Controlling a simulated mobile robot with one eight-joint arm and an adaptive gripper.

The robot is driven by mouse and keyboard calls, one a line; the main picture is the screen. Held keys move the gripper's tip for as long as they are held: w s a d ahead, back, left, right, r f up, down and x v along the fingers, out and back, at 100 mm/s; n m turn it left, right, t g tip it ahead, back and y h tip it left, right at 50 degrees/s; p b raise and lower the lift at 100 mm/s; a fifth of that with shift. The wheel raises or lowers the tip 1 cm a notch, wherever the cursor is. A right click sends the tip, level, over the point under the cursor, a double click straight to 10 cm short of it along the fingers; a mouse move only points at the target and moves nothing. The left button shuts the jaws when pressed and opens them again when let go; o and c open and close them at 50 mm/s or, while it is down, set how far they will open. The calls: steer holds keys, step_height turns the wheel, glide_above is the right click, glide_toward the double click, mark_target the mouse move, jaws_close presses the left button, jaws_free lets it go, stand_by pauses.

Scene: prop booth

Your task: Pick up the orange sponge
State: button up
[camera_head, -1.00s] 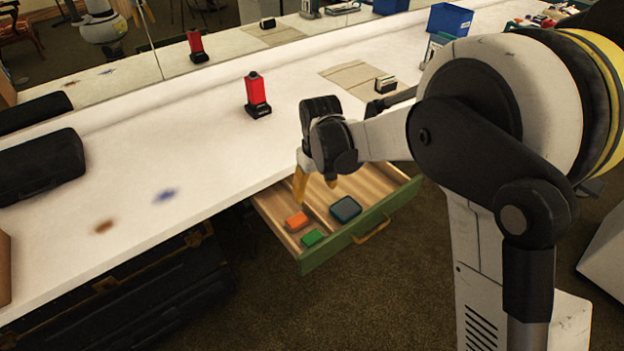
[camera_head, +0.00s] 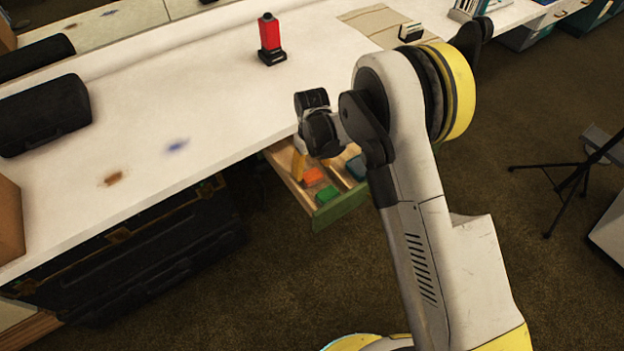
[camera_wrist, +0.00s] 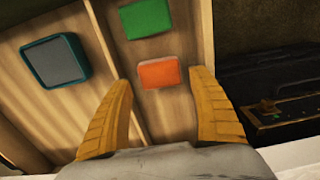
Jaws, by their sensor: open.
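The orange sponge (camera_head: 313,176) lies in the open drawer (camera_head: 297,189) under the table edge. In the wrist view the orange sponge (camera_wrist: 160,73) lies flat on the wooden drawer floor, beside a divider. My gripper (camera_wrist: 170,85) is open, with its yellow fingers on either side of the line to the sponge. The sponge shows just beyond and between the fingertips, with nothing held. In the head view my gripper (camera_head: 300,166) is above the drawer, and my arm hides part of the drawer.
A green block (camera_wrist: 147,19) lies near the sponge in the same compartment. A teal-edged grey item (camera_wrist: 55,60) lies across the divider. The white tabletop (camera_head: 225,105) overhangs the drawer. A red and black object (camera_head: 270,40) stands on it. A black case (camera_head: 170,245) is below.

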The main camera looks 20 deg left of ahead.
mark_target(312, 175)
step_height(312, 175, down, 4)
steer(key=shift+r+b, duration=0.1)
steer(key=shift+b, duration=0.7)
steer(key=c, duration=0.7)
steer(key=shift+c, duration=0.2)
steer(key=shift+r, duration=0.2)
step_height(312, 175, up, 5)
steer(key=p, duration=0.3)
steer(key=shift+d+f, duration=0.15)
steer(key=shift+f, duration=0.05)
steer(key=d+r+p, duration=0.3)
steer(key=d+r, duration=0.3)
steer(key=d, duration=0.5)
steer(key=shift+w+d+p, duration=0.2)
steer(key=shift+w+p, duration=0.1)
steer(key=shift+w, duration=0.15)
steer(key=shift+o, duration=0.2)
